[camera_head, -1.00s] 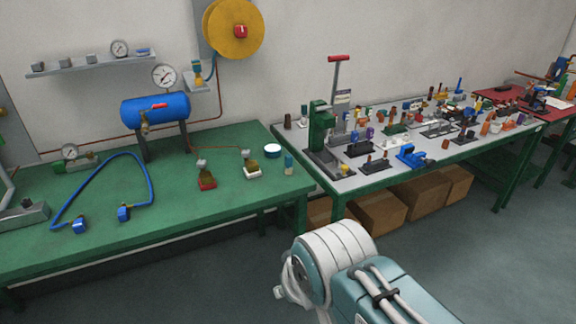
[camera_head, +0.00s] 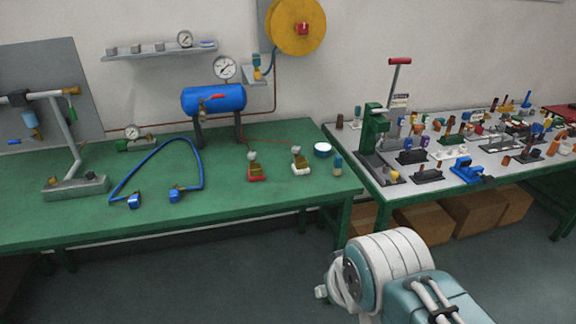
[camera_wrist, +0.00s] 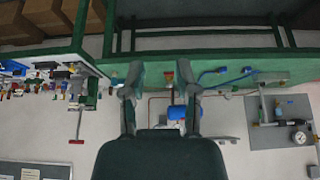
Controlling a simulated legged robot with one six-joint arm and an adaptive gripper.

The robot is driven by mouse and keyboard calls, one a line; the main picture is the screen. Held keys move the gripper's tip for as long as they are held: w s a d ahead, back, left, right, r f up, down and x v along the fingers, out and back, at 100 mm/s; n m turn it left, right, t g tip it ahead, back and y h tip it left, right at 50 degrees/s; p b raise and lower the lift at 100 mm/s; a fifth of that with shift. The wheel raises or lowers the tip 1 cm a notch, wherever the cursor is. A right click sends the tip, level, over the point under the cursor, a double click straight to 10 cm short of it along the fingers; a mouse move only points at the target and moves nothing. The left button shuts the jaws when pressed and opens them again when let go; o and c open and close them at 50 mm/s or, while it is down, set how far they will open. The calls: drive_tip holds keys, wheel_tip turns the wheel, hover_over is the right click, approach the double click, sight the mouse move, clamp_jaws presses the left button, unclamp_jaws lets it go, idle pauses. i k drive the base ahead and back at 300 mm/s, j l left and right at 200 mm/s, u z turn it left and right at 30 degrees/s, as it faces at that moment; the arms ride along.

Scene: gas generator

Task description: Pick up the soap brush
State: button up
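A small upright piece with a teal top and pale lower part (camera_head: 337,165) stands near the right end of the green table (camera_head: 262,196). It may be the soap brush, but it is too small to be sure. My gripper shows in the wrist view (camera_wrist: 161,78), which is upside down. Its two fingers are spread apart with nothing between them. The table edge lies beyond them. In the head view my arm is at the lower right, off the table, and its gripper is hidden.
A blue tank (camera_head: 213,100), a blue hose (camera_head: 153,165) and two small valve pieces, one on a red base (camera_head: 256,174), are on the green table. A grey bench (camera_head: 419,189) crowded with fittings adjoins it at right. Cardboard boxes (camera_head: 425,219) sit below. Floor in front is clear.

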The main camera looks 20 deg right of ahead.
sight(337, 163)
drive_tip(key=i+l, duration=0.2)
drive_tip(key=i, duration=0.25)
drive_tip(key=i+l, duration=0.25)
drive_tip(key=i, duration=0.25)
drive_tip(key=i+l, duration=0.2)
drive_tip(key=i, duration=0.25)
drive_tip(key=l+z, duration=0.05)
